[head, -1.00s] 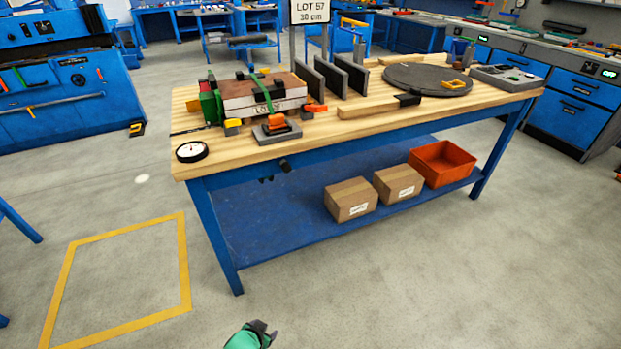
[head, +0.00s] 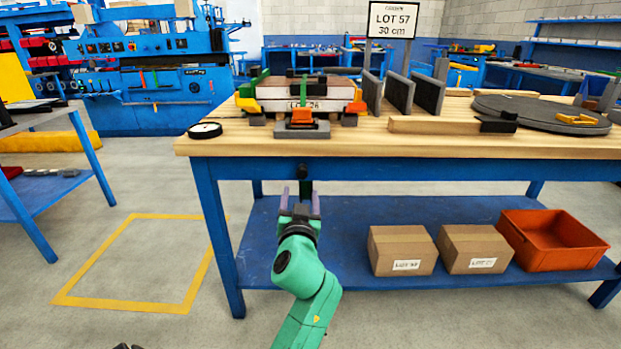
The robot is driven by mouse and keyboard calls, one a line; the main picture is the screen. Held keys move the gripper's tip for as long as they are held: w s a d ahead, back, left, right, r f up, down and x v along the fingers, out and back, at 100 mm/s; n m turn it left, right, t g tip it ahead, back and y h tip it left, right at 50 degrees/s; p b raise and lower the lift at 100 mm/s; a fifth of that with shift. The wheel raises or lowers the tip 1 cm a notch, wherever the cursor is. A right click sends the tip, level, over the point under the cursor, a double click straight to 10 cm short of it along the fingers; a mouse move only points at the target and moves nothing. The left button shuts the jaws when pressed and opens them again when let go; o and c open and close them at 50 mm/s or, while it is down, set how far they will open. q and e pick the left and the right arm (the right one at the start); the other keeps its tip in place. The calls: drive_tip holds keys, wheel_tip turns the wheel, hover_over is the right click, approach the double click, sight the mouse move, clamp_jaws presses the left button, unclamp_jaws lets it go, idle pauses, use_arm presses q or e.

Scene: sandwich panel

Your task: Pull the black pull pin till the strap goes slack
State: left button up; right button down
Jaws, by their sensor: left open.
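A black knob-like part (head: 304,172), which looks like the pull pin, hangs under the front edge of the workbench. A green strap (head: 303,91) runs over the layered panel (head: 275,93) on the bench top. Whether the strap is taut cannot be told. My left gripper (head: 300,192), on the green arm, points up below the bench edge, its two purple fingers apart. In the picture the black part's lower end shows between or just behind the fingertips; contact cannot be told. My right gripper is not identifiable in view.
The wooden bench top (head: 355,144) overhangs my left gripper. Cardboard boxes (head: 402,250) and an orange bin (head: 553,242) stand on the blue lower shelf (head: 345,215). A round gauge (head: 205,130) lies at the left bench corner. Open floor lies left of the bench.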

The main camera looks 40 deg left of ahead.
sight(302, 176)
use_arm(q)
drive_tip(key=x, duration=1)
drive_tip(key=shift+w+a, duration=0.3)
drive_tip(key=shift+w, duration=0.05)
use_arm(e)
drive_tip(key=shift+r, duration=0.65)
use_arm(q)
drive_tip(key=shift+c, duration=0.3)
drive_tip(key=c, duration=1)
clamp_jaws()
use_arm(e)
drive_tip(key=shift+s+f, duration=0.15)
drive_tip(key=shift+s, duration=0.05)
use_arm(q)
drive_tip(key=shift+f, duration=0.1)
use_arm(e)
drive_tip(key=shift+f, duration=0.1)
drive_tip(key=shift+w+r, duration=0.25)
